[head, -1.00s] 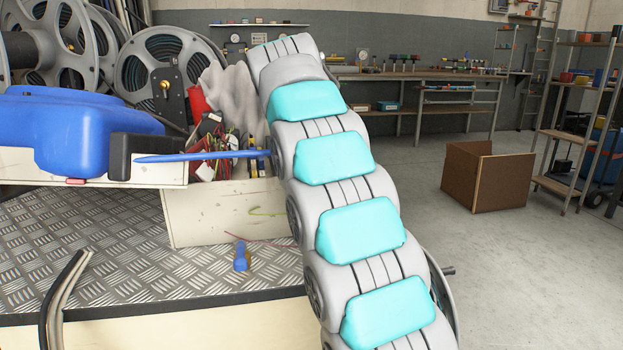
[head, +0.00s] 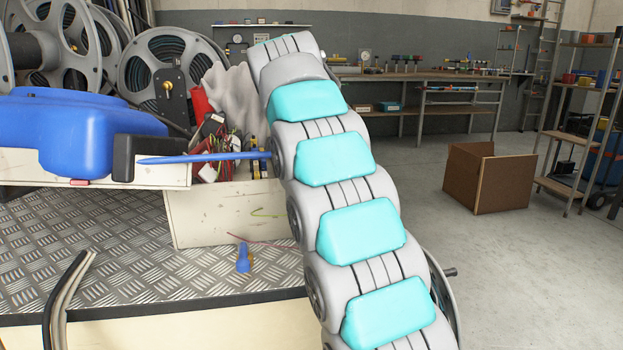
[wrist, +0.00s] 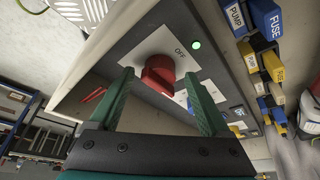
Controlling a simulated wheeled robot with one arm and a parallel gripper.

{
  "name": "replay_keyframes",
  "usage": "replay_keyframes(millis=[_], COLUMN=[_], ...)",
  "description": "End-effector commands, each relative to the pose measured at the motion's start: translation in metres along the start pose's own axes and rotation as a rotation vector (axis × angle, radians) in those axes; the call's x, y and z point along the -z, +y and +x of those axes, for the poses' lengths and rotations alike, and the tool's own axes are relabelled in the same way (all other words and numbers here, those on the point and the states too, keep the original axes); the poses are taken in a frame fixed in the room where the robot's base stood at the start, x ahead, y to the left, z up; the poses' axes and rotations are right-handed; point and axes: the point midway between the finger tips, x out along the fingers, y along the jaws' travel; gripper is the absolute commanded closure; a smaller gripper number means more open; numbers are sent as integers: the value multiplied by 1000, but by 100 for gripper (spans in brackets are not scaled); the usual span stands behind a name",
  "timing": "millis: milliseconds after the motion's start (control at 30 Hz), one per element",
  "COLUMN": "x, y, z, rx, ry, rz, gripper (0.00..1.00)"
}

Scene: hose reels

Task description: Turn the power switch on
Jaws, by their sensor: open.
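The power switch is a red rotary knob (wrist: 158,72) on a white plate marked OFF, set in a grey panel (wrist: 103,68) in the wrist view. My gripper (wrist: 159,76) has two green fingers, spread apart, one to each side of the red knob. The fingers do not look closed on it, and I cannot tell whether either touches it. The lower part of the plate's lettering is partly hidden by the knob and the right finger. In the head view my arm hides the gripper and the switch.
A lit green lamp (wrist: 196,44) sits beside the knob. In the head view, an open cardboard box (head: 500,184) stands on otherwise clear floor to the right.

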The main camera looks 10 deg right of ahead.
Motion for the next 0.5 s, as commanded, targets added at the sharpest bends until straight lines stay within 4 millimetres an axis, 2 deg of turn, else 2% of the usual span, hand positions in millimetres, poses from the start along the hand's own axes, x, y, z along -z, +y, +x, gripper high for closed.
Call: replay_keyframes(millis=[300, 500], x=[2, 0], y=[-1, -2], z=[-51, -72], rx=[3, 3], ry=[2, 2], rz=[-2, -3], gripper=[19, 19])
